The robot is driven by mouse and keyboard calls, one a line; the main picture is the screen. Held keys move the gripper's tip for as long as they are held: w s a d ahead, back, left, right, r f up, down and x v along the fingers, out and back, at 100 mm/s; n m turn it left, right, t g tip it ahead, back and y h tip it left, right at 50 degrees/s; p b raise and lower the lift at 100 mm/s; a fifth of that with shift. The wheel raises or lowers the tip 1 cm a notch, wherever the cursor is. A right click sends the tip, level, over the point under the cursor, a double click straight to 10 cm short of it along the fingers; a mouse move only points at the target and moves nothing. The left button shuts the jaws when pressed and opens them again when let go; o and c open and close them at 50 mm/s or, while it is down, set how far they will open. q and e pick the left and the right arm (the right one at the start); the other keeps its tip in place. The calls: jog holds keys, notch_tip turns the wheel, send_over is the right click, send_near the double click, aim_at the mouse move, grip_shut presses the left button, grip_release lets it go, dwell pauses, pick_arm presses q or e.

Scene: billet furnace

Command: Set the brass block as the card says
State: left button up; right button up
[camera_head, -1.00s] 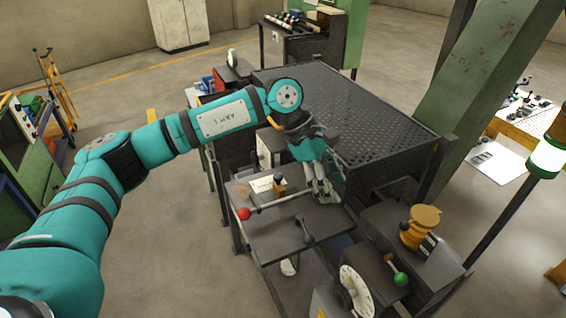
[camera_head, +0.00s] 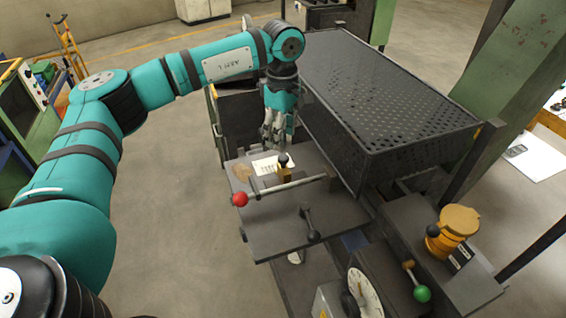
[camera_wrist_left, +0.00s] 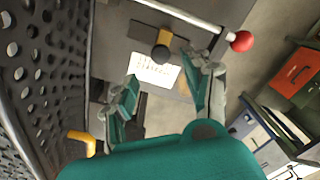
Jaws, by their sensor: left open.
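My left gripper (camera_head: 276,140) points down above the table's far edge, just behind the card and block. In the left wrist view its fingers (camera_wrist_left: 164,88) are spread with nothing between them. My right gripper is in no view.
The rod ends in a red ball (camera_head: 239,199). A dark lever (camera_head: 309,222) stands on the table (camera_head: 280,232). A black perforated cage (camera_head: 390,100) rises close on the right. A white dial (camera_head: 364,295), a green-knobbed lever (camera_head: 422,294) and a yellow-orange fixture (camera_head: 456,230) are nearer.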

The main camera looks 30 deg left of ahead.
aim_at(283, 157)
pick_arm(q)
notch_tip(283, 157, down, 5)
jog(key=shift+s+d+r+b, duration=0.1)
jog(key=shift+s+b, duration=0.05)
jog(key=shift+b, duration=1)
jog(key=shift+f, duration=0.6)
jog(key=c, duration=0.7)
grip_shut()
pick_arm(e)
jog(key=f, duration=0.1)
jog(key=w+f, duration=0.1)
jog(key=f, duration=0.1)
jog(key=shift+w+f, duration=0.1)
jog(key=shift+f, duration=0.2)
pick_arm(q)
jog(key=shift+b, duration=0.3)
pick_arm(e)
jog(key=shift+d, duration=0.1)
